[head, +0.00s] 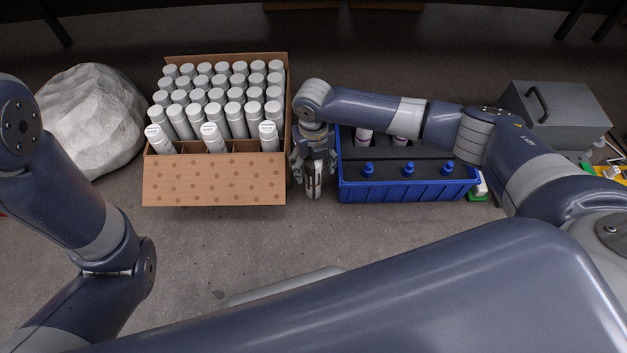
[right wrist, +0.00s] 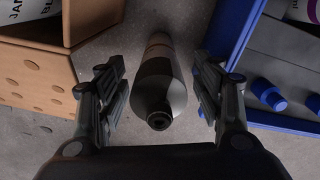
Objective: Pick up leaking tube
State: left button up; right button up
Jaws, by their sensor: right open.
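A grey tube with a dark nozzle (right wrist: 158,90) is on the floor between the cardboard box and the blue crate. In the right wrist view its nozzle end points toward the camera. In the head view part of it (head: 314,188) shows below my right gripper (head: 314,168), which hides the rest. My right gripper is open, with one finger on each side of the tube, and gaps show between fingers and tube in the right wrist view (right wrist: 160,76). No leak can be made out. My left arm shows at the left, but its gripper is out of view.
The cardboard box (head: 214,182) of grey tubes stands close on the left. The blue crate (head: 405,190) with blue-capped items stands close on the right. A pale rock (head: 90,120) and a grey case (head: 560,115) lie farther out. The front floor is clear.

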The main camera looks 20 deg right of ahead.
grip_shut()
dwell(0.3)
